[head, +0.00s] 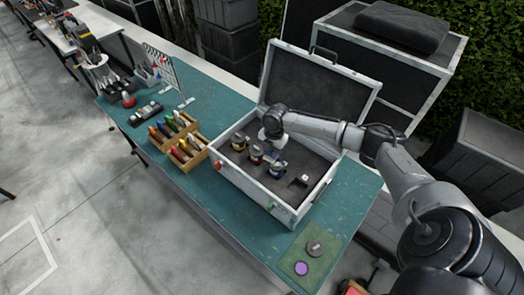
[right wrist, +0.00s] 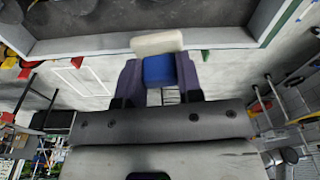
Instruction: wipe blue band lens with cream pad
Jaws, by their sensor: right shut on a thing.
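The blue band lens (head: 277,169) stands in the open case, the nearest of a short row of lenses with coloured bands. My right gripper (head: 272,132) is above the far part of this row, left of the case middle. In the right wrist view its two fingers (right wrist: 159,78) are shut on a blue block (right wrist: 158,71) with the cream pad (right wrist: 157,43) at its far end. In the head view the pad is too small to make out surely. My left gripper is out of view.
The grey case (head: 240,184) has its lid (head: 318,85) raised behind the lenses. Wooden trays (head: 187,164) of coloured items stand to its left on the green table (head: 215,83).

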